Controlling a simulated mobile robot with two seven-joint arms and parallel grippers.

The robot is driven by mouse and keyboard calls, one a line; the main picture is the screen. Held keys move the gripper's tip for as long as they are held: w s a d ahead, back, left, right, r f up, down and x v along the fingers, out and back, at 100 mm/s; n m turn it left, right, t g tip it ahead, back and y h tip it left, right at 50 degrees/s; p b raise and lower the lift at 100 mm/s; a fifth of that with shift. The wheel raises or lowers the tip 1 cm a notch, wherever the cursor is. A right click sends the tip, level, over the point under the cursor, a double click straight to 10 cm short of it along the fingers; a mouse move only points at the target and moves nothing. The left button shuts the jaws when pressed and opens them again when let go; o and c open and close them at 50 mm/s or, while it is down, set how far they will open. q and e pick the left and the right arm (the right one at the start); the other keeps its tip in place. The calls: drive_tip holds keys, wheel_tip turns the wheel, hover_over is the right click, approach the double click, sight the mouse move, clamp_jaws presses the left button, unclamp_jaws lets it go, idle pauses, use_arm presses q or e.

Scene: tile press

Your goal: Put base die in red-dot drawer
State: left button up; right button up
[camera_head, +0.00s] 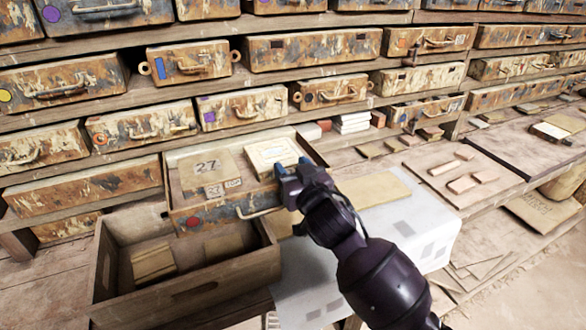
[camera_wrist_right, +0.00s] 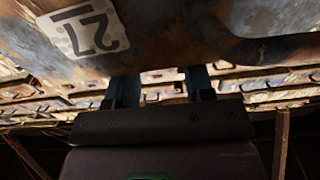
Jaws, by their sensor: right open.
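The red-dot drawer (camera_head: 183,222) is pulled out in the middle of the head view, with a red dot and a handle on its worn front. Inside lie a tan plate marked 27 (camera_head: 203,166) and a pale boxy block (camera_head: 268,155). I cannot tell for certain which piece is the base die. My right gripper (camera_head: 292,166) is open at the drawer's right side, close to the pale block; contact cannot be told. In the wrist view its two fingers (camera_wrist_right: 161,88) are apart with no held piece visible between them. My left gripper is not in view.
A wooden crate (camera_head: 190,290) with tan slabs stands in front of the drawer. Rows of closed drawers (camera_head: 312,50) fill the shelves behind. A white sheet (camera_head: 400,235) and a tan board (camera_head: 375,192) lie right of the drawer. Small bricks (camera_head: 462,184) lie farther right.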

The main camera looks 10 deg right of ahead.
wheel_tip(320, 180, down, 3)
drive_tip(key=shift+s+r+g, duration=0.15)
drive_tip(key=shift+g, duration=0.15)
drive_tip(key=shift+o, duration=0.4)
drive_tip(key=shift+s, duration=0.2)
drive_tip(key=shift+s+d+r+n, duration=0.9)
drive_tip(key=shift+s+n, duration=0.1)
drive_tip(key=shift+s, duration=3.75)
drive_tip(key=s+d+f+m+g+h, duration=0.1)
drive_tip(key=s+d+f, duration=0.2)
drive_tip(key=f, duration=0.4)
drive_tip(key=s+d+f+g+h, duration=0.15)
drive_tip(key=d+f, duration=0.25)
drive_tip(key=f, duration=0.4)
drive_tip(key=s+d+f+m+g, duration=0.1)
drive_tip(key=s+d+f, duration=0.25)
drive_tip(key=f, duration=0.35)
drive_tip(key=s+d+f+m+g+h, duration=0.1)
drive_tip(key=s+d+f+g, duration=0.1)
drive_tip(key=s+f, duration=0.5)
drive_tip(key=s+d, duration=0.1)
drive_tip(key=s, duration=0.1)
drive_tip(key=shift+s, duration=0.4)
